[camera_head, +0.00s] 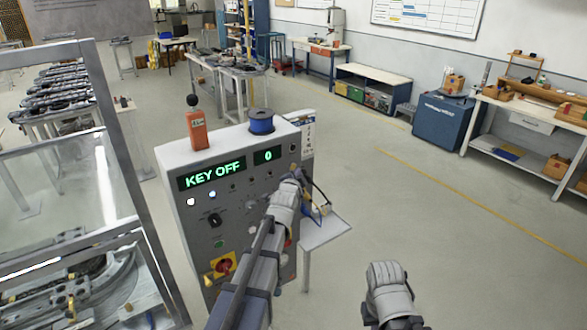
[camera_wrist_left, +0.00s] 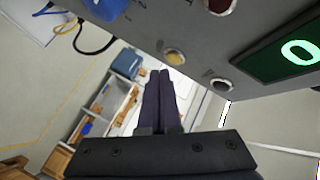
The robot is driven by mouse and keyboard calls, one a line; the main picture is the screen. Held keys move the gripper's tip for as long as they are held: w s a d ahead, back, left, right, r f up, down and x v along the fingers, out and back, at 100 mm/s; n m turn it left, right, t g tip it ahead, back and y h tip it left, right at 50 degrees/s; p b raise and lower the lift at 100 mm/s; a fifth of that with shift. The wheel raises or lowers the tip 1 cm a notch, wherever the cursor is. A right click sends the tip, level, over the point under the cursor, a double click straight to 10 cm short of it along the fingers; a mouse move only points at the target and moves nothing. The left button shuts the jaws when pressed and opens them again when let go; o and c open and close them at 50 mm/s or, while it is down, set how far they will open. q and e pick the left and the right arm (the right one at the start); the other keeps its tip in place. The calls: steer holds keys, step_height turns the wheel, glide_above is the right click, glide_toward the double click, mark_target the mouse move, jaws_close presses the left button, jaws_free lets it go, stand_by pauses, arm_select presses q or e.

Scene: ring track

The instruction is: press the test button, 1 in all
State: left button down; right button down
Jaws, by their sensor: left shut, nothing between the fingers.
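The grey control cabinet (camera_head: 235,215) stands in front of me, its displays reading "KEY OFF" (camera_head: 211,175) and "0" (camera_head: 268,156). Its face has small round buttons and lamps, a black knob (camera_head: 215,220), a green button (camera_head: 219,244) and a red knob on yellow (camera_head: 223,265). I cannot tell which is the test button. My left gripper (camera_head: 294,173) is by the panel's right part, partly hidden by its own wrist. In the left wrist view its fingers (camera_wrist_left: 159,98) are shut and empty. Round buttons (camera_wrist_left: 175,57) and the "0" display (camera_wrist_left: 297,52) show beside them.
An orange device (camera_head: 197,130) and a blue spool (camera_head: 261,121) stand on the cabinet top. A small side shelf (camera_head: 325,232) with cables juts out at the right.

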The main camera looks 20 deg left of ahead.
arm_select(q)
steer(key=shift+w+a, duration=0.1)
steer(key=shift+w+a, duration=0.2)
steer(key=shift+a, duration=0.05)
steer(key=shift+w+a, duration=0.25)
steer(key=shift+a, duration=0.1)
stand_by(1.0)
steer(key=shift+s+d, duration=0.55)
steer(key=shift+d, duration=0.1)
stand_by(0.3)
steer(key=shift+s+d, duration=0.8)
steer(key=shift+d, duration=0.2)
steer(key=shift+s+d, duration=0.75)
steer(key=shift+d, duration=0.25)
